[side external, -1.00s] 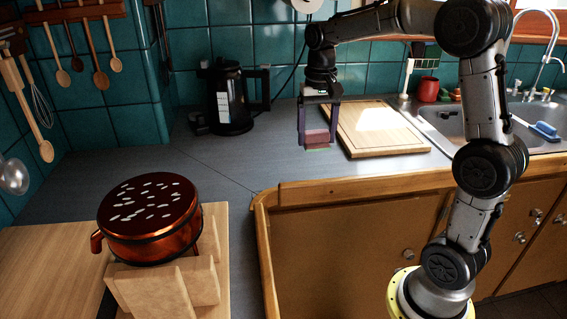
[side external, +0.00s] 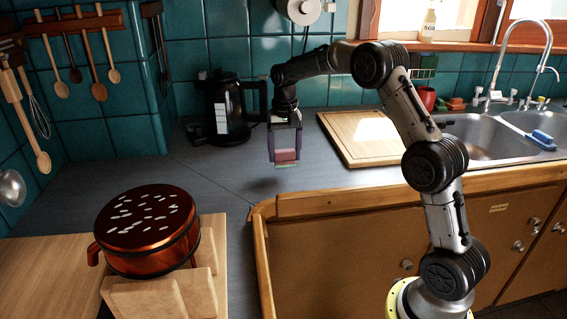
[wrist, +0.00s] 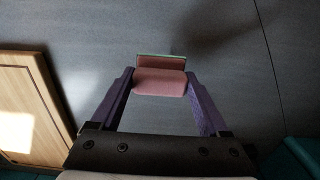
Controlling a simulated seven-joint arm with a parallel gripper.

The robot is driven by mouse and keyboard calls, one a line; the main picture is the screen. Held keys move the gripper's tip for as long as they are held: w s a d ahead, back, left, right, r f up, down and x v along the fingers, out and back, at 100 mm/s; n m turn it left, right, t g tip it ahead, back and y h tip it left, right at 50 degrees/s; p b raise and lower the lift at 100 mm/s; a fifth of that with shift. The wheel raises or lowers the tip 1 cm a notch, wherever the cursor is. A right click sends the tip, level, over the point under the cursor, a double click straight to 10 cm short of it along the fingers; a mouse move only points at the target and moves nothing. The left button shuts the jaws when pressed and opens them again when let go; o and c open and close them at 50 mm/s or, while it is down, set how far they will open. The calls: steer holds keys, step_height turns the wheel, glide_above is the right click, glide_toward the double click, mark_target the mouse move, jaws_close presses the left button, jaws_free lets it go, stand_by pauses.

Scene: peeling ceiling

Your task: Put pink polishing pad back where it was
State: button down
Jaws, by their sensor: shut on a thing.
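My gripper (side external: 285,155) is shut on the pink polishing pad (side external: 286,156) and holds it over the grey countertop, left of the cutting board. The pad also shows in the wrist view (wrist: 160,82), between the two purple fingers of my gripper (wrist: 160,88). It is a pink block with a thin greenish edge on its far side. I cannot tell exactly how high it is above the counter. The fingers cover its two ends.
A wooden cutting board (side external: 352,150) lies right of my gripper, before the sink (side external: 470,140). A black kettle (side external: 226,110) stands behind on the left. A copper pot (side external: 148,232) sits at the front left. The grey counter (side external: 190,178) between is clear.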

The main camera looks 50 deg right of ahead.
mark_target(283, 162)
steer(key=shift+w+d+f, duration=0.1)
steer(key=shift+w+f, duration=0.1)
steer(key=shift+f, duration=0.75)
steer(key=shift+w+f, duration=0.15)
steer(key=shift+f, duration=0.8)
steer(key=shift+f, duration=0.15)
jaws_free()
